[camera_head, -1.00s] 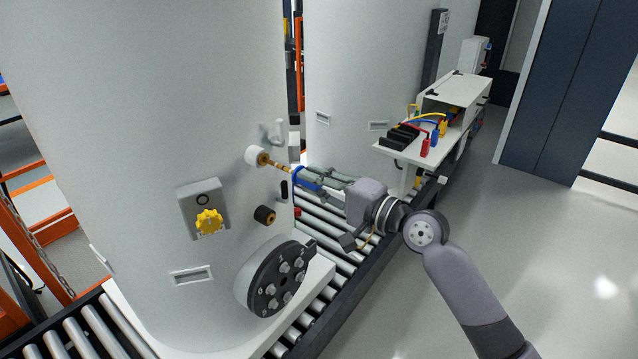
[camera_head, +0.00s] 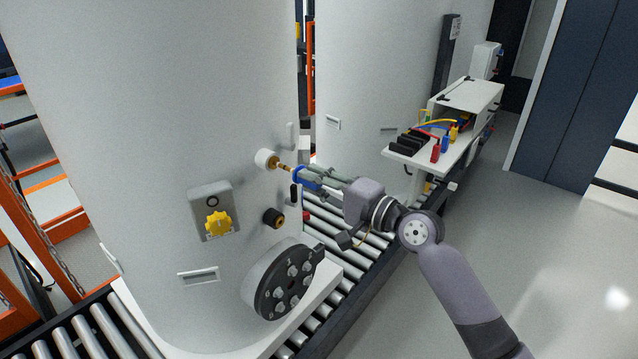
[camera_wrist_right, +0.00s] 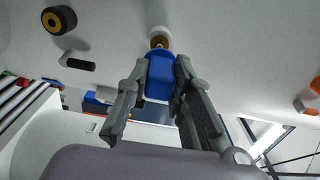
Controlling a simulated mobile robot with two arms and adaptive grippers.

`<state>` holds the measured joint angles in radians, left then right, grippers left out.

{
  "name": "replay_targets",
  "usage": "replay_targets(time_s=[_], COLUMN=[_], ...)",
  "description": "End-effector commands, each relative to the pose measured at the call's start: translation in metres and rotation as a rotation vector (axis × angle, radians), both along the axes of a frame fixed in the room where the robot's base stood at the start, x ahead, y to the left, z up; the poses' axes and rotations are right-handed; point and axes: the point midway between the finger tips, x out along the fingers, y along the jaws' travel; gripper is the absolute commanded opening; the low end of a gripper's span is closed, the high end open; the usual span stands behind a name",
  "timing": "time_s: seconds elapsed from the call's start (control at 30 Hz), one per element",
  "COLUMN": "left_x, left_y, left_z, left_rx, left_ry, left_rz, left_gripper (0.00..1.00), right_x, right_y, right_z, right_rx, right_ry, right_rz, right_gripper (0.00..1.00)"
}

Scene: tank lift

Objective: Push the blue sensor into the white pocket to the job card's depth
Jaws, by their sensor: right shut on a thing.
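The white pocket (camera_head: 265,158) sticks out from the side of the large pale tank, with a brass fitting (camera_head: 274,163) at its mouth. A thin brass-coloured stem runs from the fitting to the blue sensor (camera_head: 299,174); its inner end is hidden. My right gripper (camera_head: 304,175) is shut on the blue sensor, right of the pocket. In the right wrist view, the blue sensor (camera_wrist_right: 160,78) sits between the two grey fingers, in line with the brass fitting and white pocket (camera_wrist_right: 160,32). I cannot make out a job card's text. My left gripper is not in view.
Below the pocket, the tank (camera_head: 190,90) carries a grey box with a yellow knob (camera_head: 218,222), a black-and-brass port (camera_head: 273,217) and a dark round flange (camera_head: 288,284). A roller conveyor (camera_head: 343,250) runs beneath. A white bench (camera_head: 415,157) stands behind my arm.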

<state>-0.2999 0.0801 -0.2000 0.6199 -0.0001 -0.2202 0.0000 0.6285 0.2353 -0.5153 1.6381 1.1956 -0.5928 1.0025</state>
Motion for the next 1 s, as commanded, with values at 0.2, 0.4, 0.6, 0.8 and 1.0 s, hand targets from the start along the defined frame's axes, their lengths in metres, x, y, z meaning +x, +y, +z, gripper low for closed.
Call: replay_targets(time_s=[0.2, 0.4, 0.6, 0.8, 1.0], left_x=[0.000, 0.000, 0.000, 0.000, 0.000], left_y=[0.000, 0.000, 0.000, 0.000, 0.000], left_z=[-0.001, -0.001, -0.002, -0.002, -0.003], left_rx=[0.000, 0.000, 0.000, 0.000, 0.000], left_ry=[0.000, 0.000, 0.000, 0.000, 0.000], left_rz=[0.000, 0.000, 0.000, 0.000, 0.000], left_gripper=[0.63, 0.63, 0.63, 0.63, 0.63], right_x=[0.003, 0.006, 0.009, 0.012, 0.015], right_y=[0.005, 0.009, 0.013, 0.017, 0.021], right_z=[0.000, 0.000, 0.001, 0.000, 0.001], right_rx=[0.000, 0.001, 0.002, 0.001, 0.001], right_ry=[-0.001, -0.001, -0.001, -0.001, 0.000], right_rz=[0.001, 0.000, 0.001, 0.000, 0.001], right_gripper=[0.00, 0.00, 0.00, 0.00, 0.00])
